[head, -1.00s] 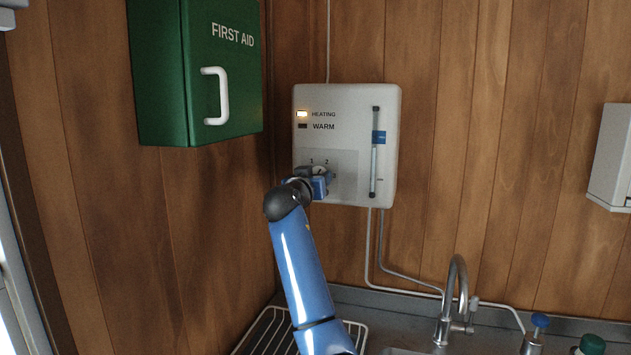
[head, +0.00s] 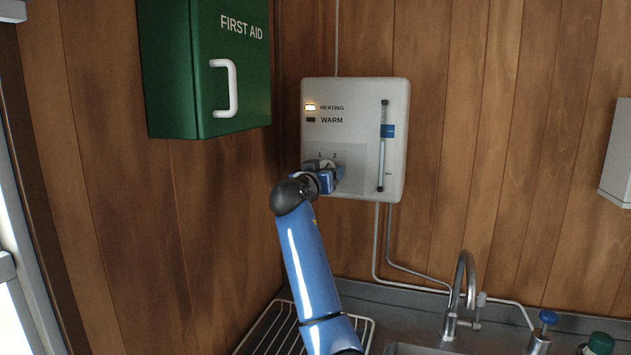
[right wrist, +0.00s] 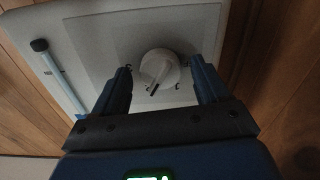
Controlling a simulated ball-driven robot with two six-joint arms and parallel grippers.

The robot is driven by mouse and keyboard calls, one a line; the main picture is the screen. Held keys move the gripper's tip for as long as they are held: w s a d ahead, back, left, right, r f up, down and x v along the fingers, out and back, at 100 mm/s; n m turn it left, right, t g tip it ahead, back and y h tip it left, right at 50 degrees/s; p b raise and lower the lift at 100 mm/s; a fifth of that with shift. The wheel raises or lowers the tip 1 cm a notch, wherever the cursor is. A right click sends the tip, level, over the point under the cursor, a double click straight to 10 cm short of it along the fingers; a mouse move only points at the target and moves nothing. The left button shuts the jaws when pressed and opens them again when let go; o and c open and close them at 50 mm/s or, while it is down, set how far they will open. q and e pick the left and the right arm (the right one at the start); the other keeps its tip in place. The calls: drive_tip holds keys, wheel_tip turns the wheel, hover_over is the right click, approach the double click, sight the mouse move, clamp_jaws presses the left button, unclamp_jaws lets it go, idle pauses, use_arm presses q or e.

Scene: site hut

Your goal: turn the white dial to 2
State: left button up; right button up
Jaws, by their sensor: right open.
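The white dial (right wrist: 158,68) is on the lower left of the white wall heater (head: 352,92). In the head view the dial is partly hidden behind my right gripper (head: 327,173); the printed 1 and 2 show just above it. In the right wrist view my right gripper (right wrist: 163,82) is open, one finger on each side of the dial, with gaps between fingers and dial. The dial's raised grip slants, and a dark mark shows at its lower end in that view. I cannot tell which number it points to. My left gripper is not in view.
A green first aid cabinet (head: 166,75) hangs at the upper left. Below are a wire drying rack (head: 270,330), a tap (head: 465,285) and bottles. Pipes (head: 377,245) run down from the heater.

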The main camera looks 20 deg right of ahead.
drive_tip(key=b+v, duration=0.2)
drive_tip(key=v, duration=0.8)
drive_tip(key=shift+a+f, duration=0.1)
